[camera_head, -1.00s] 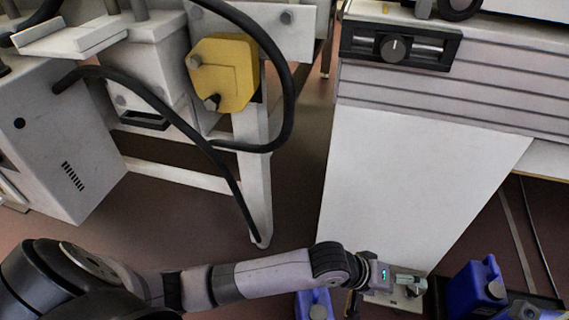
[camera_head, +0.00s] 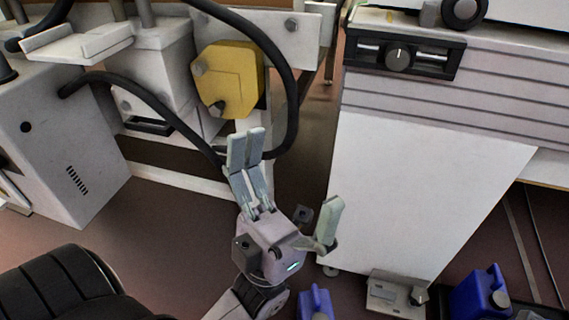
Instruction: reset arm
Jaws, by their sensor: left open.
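My left gripper (camera_head: 289,185) is in the lower middle of the head view, raised with its fingers pointing up. Its fingers are spread wide apart and nothing is between them. Two fingers stand side by side on the left, in front of the white frame, and one finger is on the right by the white panel. My left arm comes in from the lower left. My right gripper is not in view.
A white machine with a yellow box (camera_head: 228,78) and black hoses stands behind the gripper. A large white panel (camera_head: 420,190) is on the right. Blue containers (camera_head: 480,292) (camera_head: 315,302) and a small grey box (camera_head: 396,291) sit low at the front. Brown floor shows between.

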